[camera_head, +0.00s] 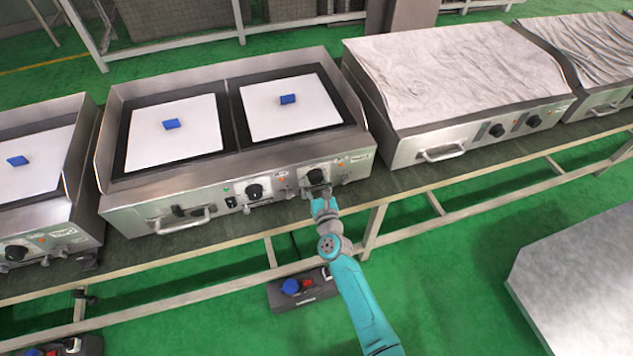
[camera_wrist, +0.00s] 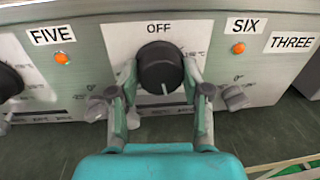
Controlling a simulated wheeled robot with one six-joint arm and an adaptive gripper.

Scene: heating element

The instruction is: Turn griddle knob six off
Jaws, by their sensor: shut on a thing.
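The black griddle knob (camera_wrist: 160,68) sits in the middle of the wrist view, below the word OFF. The label SIX (camera_wrist: 246,26) and an orange lamp (camera_wrist: 238,48) are just to its right. A white line on the knob's face points down, away from OFF. My gripper (camera_wrist: 159,82) is shut on this knob, one finger on each side. In the head view the knob (camera_head: 316,176) is at the right of the double griddle's front panel (camera_head: 215,213), with my gripper (camera_head: 320,192) in front of it.
Another black knob (camera_wrist: 10,82) and the label FIVE (camera_wrist: 51,36) are to the left. Grey feet or levers (camera_wrist: 234,97) stick out low on both sides of my fingers. A covered griddle (camera_head: 455,75) stands at the right. Green floor lies in front of the bench.

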